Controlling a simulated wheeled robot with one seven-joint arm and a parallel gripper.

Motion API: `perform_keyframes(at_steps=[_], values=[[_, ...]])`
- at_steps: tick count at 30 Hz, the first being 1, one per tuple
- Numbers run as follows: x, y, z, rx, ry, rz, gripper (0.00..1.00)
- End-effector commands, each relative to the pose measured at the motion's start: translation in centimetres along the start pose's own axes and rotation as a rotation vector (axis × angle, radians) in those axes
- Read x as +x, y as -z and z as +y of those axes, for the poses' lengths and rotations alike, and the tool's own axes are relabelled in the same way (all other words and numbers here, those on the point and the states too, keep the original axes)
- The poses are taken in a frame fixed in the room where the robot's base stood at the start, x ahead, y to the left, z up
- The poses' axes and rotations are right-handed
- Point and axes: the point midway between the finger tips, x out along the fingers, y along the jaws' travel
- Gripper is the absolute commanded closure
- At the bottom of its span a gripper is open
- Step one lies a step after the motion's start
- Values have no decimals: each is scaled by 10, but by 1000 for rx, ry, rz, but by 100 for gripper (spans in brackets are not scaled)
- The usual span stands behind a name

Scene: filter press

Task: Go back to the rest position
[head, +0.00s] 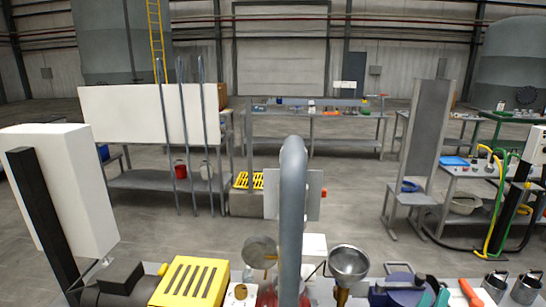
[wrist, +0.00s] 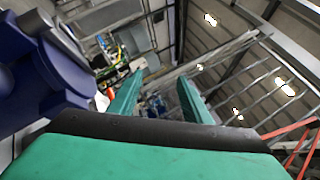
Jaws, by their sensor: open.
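My gripper (wrist: 158,88) shows in the wrist view with its two teal fingers apart and nothing between them. The wrist camera looks along the fingers toward the roof beams and the hall, which appear tilted. A dark blue rounded body (wrist: 40,65) fills the left side of the wrist view, close to the gripper; I cannot tell whether it touches. In the head view I cannot make out the gripper for certain. No separate task object is named.
A grey upright pipe (head: 291,200) stands in the middle foreground. Near it are a yellow slotted cover (head: 190,281), a metal funnel (head: 348,262) and a white panel (head: 62,185). A long bench (head: 312,114) stands at the back.

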Motion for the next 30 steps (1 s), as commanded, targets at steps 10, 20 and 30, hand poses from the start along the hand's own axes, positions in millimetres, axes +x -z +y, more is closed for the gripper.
perform_keyframes(at_steps=[10, 20, 30], values=[[-67, -14, 0, -592, 5, -214, 56], [-166, -20, 29, -1059, 0, -435, 56], [-295, -10, 55, -1433, -13, -672, 56]])
